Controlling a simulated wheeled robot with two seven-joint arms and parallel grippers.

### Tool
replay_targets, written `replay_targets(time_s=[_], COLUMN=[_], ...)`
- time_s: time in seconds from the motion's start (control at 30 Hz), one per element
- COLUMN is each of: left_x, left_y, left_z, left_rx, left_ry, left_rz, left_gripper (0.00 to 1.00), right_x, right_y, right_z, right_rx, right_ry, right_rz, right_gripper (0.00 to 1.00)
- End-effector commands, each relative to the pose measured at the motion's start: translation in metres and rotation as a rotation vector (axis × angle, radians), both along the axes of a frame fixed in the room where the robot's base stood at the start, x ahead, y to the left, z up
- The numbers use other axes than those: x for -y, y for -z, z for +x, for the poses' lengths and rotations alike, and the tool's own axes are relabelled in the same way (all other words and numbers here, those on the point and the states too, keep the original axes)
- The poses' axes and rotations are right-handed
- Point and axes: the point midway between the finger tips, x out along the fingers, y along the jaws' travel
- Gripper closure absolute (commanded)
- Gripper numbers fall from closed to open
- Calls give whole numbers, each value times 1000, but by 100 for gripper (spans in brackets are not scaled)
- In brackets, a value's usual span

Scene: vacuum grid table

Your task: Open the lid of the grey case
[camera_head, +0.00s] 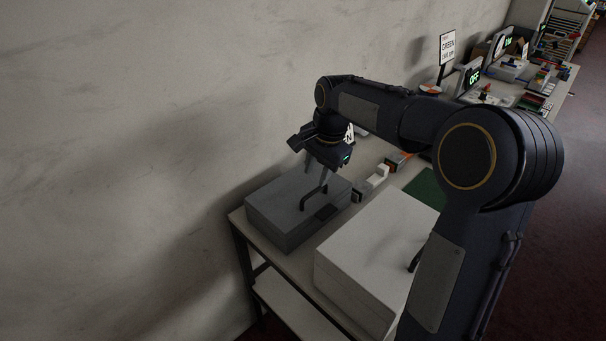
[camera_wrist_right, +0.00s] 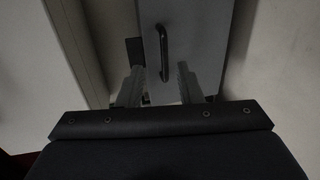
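The grey case (camera_head: 275,222) sits shut on the table's left end, near the wall. A black bar handle (camera_head: 315,198) stands on its lid, with a dark patch (camera_head: 326,212) beside it. My right gripper (camera_head: 320,178) points down over the lid, close to the handle. In the right wrist view its two fingers (camera_wrist_right: 160,75) are apart, and the handle (camera_wrist_right: 163,45) shows between them without visible contact. Whether the fingertips reach down around the handle I cannot tell. My left gripper is not in view.
A white case (camera_head: 365,245) with a dark handle stands close in front of the grey case. Small white and orange parts (camera_head: 376,178) and a green mat (camera_head: 424,187) lie beyond. The wall (camera_head: 130,150) rises behind. Signs and bins fill the table's far end.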

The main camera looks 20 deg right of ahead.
Motion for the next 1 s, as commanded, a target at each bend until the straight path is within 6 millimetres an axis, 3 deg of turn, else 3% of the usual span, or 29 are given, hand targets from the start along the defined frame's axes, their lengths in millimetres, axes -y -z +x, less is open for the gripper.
replay_targets(time_s=[0.17,0.4,0.6,0.93,1.0], left_x=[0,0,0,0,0], left_y=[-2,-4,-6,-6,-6], left_z=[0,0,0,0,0], left_rx=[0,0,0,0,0], left_ry=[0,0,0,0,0], left_rz=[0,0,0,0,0], left_gripper=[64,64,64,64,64], right_x=[0,-3,-4,-5,-5], right_y=[14,52,73,78,78], right_z=[9,15,20,21,21], right_rx=[-11,-12,-8,-6,-6], right_ry=[29,26,25,24,24], right_rz=[-10,-8,-8,-8,-8], right_gripper=[68,68,68,68,75])
